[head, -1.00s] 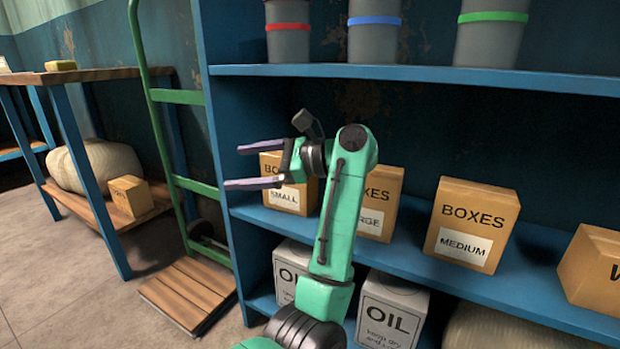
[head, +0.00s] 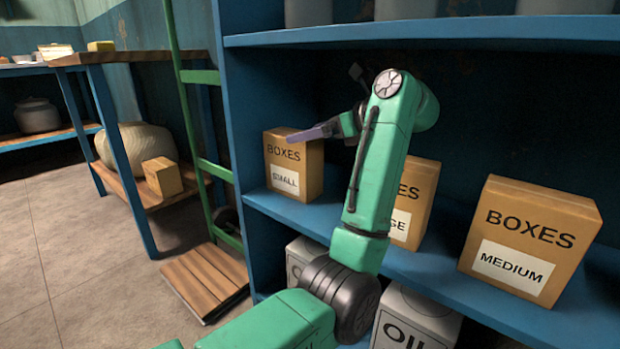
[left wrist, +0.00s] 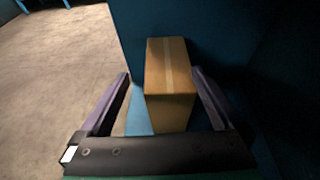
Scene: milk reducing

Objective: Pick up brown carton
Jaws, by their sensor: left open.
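Several brown cartons stand on the blue shelf. The one marked BOXES SMALL (head: 293,165) is at the left end, upright. My left gripper (head: 312,132) is at the upper right side of this carton in the head view, and one purple finger overlaps its top edge. In the left wrist view a brown carton (left wrist: 168,75) with a pale tape strip lies between the two open fingers of my left gripper (left wrist: 163,76), with a gap on each side. The fingers do not press on it. My right gripper is not in view.
A carton marked BOXES MEDIUM (head: 530,240) and another partly behind my arm (head: 415,190) share the shelf (head: 440,285). An upper shelf board (head: 420,32) runs overhead.

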